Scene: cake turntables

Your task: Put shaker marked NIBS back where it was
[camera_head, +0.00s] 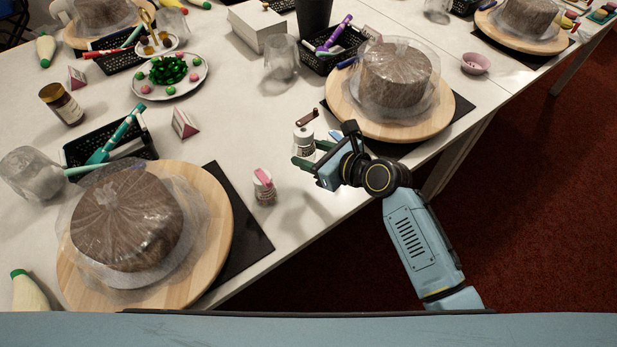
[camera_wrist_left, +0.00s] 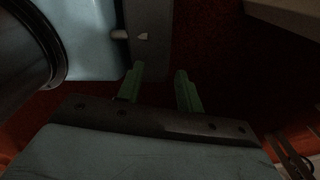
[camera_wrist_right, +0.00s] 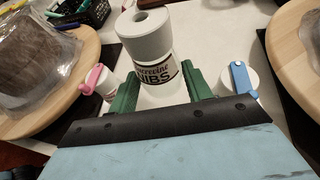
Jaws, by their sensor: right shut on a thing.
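The white shaker marked NIBS (camera_wrist_right: 152,66) is upright between the green fingers of my right gripper (camera_wrist_right: 150,92), which is shut on it. In the head view my right gripper (camera_head: 308,163) comes in from the right, and the shaker (camera_head: 304,141) shows just beyond its fingers. I cannot tell whether its base touches the table. A pink-lidded shaker (camera_head: 264,187) stands to the left, and a blue-lidded shaker (camera_wrist_right: 239,80) to the right. My left gripper (camera_wrist_left: 160,92) shows only in the left wrist view, open and empty.
A wrapped cake on a wooden turntable (camera_head: 219,243) stands at the near left, and another turntable (camera_head: 438,110) stands to the right. Bare tabletop (camera_head: 232,150) lies around the pink-lidded shaker.

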